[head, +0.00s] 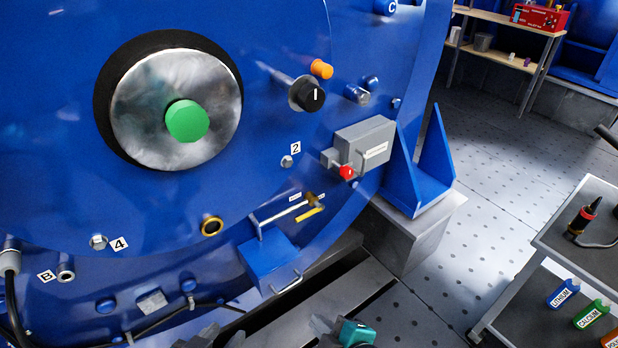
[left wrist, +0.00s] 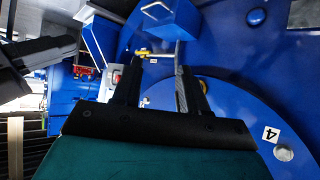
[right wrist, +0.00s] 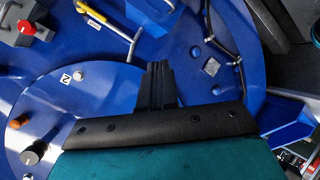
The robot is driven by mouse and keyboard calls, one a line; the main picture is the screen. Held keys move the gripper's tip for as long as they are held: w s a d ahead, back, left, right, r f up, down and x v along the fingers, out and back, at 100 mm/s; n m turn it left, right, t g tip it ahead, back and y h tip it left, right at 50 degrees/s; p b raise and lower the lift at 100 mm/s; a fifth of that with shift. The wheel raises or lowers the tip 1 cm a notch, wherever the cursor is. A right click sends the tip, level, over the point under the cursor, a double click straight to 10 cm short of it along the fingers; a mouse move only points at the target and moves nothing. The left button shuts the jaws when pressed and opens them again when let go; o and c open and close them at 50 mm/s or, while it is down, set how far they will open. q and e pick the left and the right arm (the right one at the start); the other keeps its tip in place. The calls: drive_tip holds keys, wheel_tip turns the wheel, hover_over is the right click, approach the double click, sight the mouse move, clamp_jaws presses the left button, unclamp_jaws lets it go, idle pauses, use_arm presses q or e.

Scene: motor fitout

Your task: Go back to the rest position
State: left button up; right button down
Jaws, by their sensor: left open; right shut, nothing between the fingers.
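My left gripper (head: 205,336) shows only as dark fingertips at the bottom edge of the head view. In the left wrist view its two fingers (left wrist: 156,75) are spread with nothing held between them. My right gripper (head: 322,325) is at the bottom of the head view, to the right of the left one, with part of its teal body behind it. In the right wrist view its fingers (right wrist: 157,75) are together and empty. Both grippers are in front of the lower part of the big blue motor housing (head: 240,190).
The housing carries a green-capped round hub (head: 187,121), a black knob (head: 307,94), a grey box with red knob (head: 365,142), a blue box with a handle (head: 268,262) and cables. A cart (head: 578,235) with labelled bottles stands at right. Perforated floor (head: 480,190) between is clear.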

drive_tip(key=s+d+r+m+h, duration=0.2)
drive_tip(key=s+d+m+h, duration=0.15)
drive_tip(key=d+m, duration=0.95)
use_arm(q)
drive_tip(key=s+a+r+y+p, duration=0.1)
drive_tip(key=a+r+p, duration=0.2)
drive_tip(key=r+p, duration=0.6)
drive_tip(key=p, duration=0.4)
drive_tip(key=shift+s, duration=0.2)
use_arm(e)
wheel_tip(320, 180, up, 9)
drive_tip(key=s+d, duration=0.1)
drive_tip(key=d, duration=0.1)
drive_tip(key=shift+s+d+t+h, duration=0.15)
drive_tip(key=shift+s+t+h, duration=0.1)
drive_tip(key=shift+t+h, duration=0.15)
drive_tip(key=shift+r, duration=0.1)
